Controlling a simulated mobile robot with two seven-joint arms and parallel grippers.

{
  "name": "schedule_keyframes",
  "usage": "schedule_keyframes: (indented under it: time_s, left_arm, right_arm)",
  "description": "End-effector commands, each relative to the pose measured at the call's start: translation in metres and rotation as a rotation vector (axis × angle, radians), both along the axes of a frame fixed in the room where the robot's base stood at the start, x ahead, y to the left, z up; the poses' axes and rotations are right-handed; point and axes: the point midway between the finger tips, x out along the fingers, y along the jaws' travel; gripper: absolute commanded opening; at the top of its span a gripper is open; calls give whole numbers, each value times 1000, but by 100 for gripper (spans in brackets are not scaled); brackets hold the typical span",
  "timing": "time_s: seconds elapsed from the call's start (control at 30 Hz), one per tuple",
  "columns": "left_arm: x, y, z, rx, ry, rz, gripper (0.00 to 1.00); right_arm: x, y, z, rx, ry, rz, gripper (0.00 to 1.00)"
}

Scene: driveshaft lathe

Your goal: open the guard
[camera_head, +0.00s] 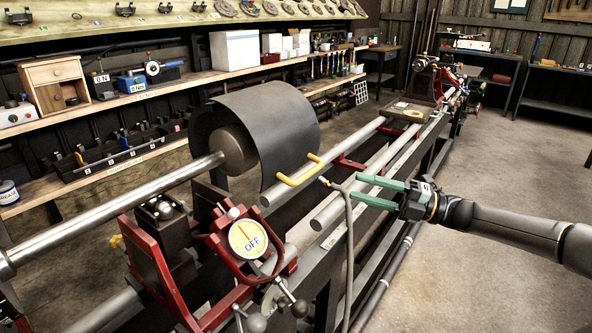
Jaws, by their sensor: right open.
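The guard (285,118) is a dark curved sheet arched over the lathe's round chuck (236,150). It is lowered, covering the top and the side facing me. A yellow bar handle (298,174) is fixed near its lower front edge. My right gripper (354,188), with two green fingers, reaches in from the right. It is open and empty, its fingers pointing left toward the handle, with a gap between fingertips and handle. My left gripper is not in view.
Long metal rails (345,205) run back to the right. Floor at right is free.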

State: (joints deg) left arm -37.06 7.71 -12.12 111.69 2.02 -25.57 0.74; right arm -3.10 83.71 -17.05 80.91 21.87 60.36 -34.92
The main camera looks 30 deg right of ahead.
Motion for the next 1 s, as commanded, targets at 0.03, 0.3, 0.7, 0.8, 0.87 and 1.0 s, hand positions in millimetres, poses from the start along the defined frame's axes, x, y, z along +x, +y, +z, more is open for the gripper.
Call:
schedule_keyframes:
  time_s: [0.03,0.3,0.7,0.8,0.87,1.0]
  left_arm:
    - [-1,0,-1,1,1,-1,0]
    - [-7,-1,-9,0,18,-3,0]
    - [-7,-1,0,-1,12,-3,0]
    - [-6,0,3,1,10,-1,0]
    - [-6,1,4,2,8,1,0]
    - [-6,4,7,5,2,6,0]
  right_arm:
    - [0,0,1,-3,-4,2,47]
    - [15,16,5,1,-8,4,47]
    - [48,49,15,2,-6,3,47]
    - [58,59,18,2,-4,3,47]
    - [64,65,19,2,-4,2,47]
    - [75,76,21,1,-3,2,47]
